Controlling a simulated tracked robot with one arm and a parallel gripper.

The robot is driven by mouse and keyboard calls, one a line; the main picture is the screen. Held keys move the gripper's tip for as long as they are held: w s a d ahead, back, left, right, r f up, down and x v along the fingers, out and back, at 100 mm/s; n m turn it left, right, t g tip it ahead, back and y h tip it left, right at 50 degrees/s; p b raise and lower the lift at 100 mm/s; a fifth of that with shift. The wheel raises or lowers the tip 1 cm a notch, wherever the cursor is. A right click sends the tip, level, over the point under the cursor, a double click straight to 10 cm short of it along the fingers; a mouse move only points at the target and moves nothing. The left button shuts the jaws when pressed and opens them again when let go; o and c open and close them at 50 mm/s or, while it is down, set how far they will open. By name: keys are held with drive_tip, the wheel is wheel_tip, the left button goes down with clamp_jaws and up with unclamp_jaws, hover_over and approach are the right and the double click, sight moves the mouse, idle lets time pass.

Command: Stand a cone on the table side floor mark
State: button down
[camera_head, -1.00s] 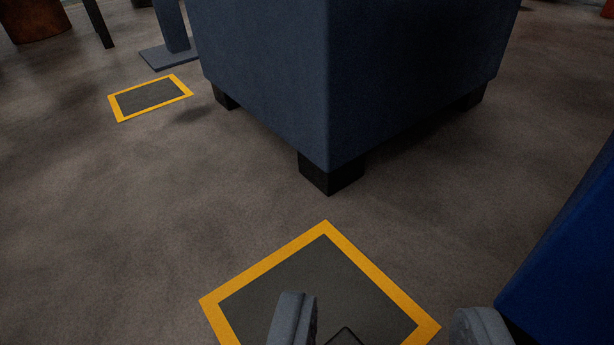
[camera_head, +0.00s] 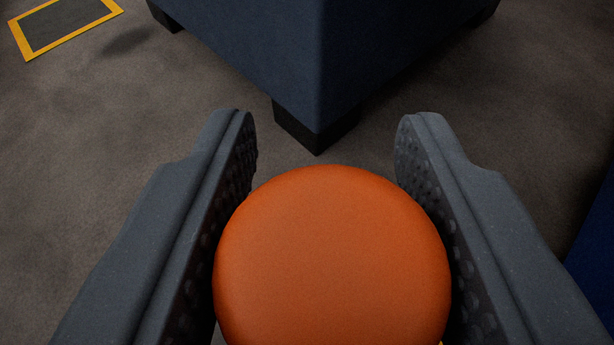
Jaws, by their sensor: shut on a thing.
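An orange cone (camera_head: 332,255) fills the lower middle of the view, seen from above as a smooth round top. My gripper (camera_head: 325,135) is shut on it, with one dark grey padded finger on each side. The cone hides its own base, so I cannot tell whether it touches the floor. A small sliver of yellow (camera_head: 441,343) at the bottom edge, right of the cone, belongs to a floor mark mostly hidden under the cone. Another yellow-framed floor mark (camera_head: 90,32) lies bare at the top left. I cannot tell which mark is the table side one.
A large dark blue machine body (camera_head: 320,60) stands just ahead on black feet (camera_head: 315,130). A blue surface (camera_head: 596,255) is at the right edge. Grey floor (camera_head: 90,150) is clear to the left.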

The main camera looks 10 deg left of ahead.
drive_tip(key=shift+f+b, duration=1.1)
drive_tip(key=shift+f, duration=0.65)
drive_tip(key=c, duration=0.9)
unclamp_jaws()
drive_tip(key=p+v, duration=0.2)
drive_tip(key=v, duration=1)
drive_tip(key=shift+p, duration=0.4)
drive_tip(key=shift+a, duration=0.1)
